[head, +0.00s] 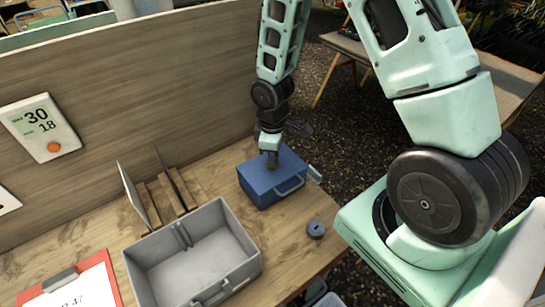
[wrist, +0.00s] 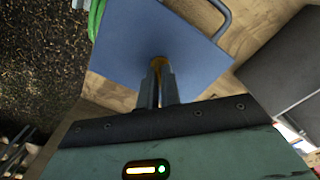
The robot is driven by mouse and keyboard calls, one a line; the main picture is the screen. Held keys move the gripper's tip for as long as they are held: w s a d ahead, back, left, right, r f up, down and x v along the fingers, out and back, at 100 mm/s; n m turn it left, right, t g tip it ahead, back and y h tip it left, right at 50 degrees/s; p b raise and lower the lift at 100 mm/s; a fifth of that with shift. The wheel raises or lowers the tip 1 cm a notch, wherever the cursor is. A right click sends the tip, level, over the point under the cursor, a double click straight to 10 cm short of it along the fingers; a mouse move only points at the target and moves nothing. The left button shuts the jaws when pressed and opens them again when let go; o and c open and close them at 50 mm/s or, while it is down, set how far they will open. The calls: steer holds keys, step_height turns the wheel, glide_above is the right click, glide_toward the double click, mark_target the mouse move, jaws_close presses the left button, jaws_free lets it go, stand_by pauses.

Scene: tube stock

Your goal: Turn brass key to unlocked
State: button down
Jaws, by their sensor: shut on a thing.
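A blue box (head: 258,187) with a handle stands on the wooden table. My gripper (head: 272,160) reaches down to its top face. In the wrist view, my gripper (wrist: 159,72) has its two fingers close together at the blue box (wrist: 185,32). They are shut on the brass key (wrist: 159,61), of which only a small golden part shows at the fingertips. The fingers hide the rest of the key, and I cannot tell which way it is turned.
A grey open bin (head: 200,248) stands left of the blue box. A small dark round object (head: 316,229) lies to its right. A clipboard (head: 85,284) lies at the front left. A wooden panel (head: 130,80) rises behind the table.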

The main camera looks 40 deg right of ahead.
steer(key=m+b, duration=0.1)
steer(key=m, duration=0.3)
steer(key=shift+m, duration=0.3)
steer(key=m, duration=0.4)
steer(key=shift+b, duration=0.4)
steer(key=shift+m, duration=0.3)
steer(key=c, duration=1.6)
jaws_free()
step_height(320, 180, up, 17)
steer(key=b, duration=0.2)
steer(key=shift+r, duration=0.2)
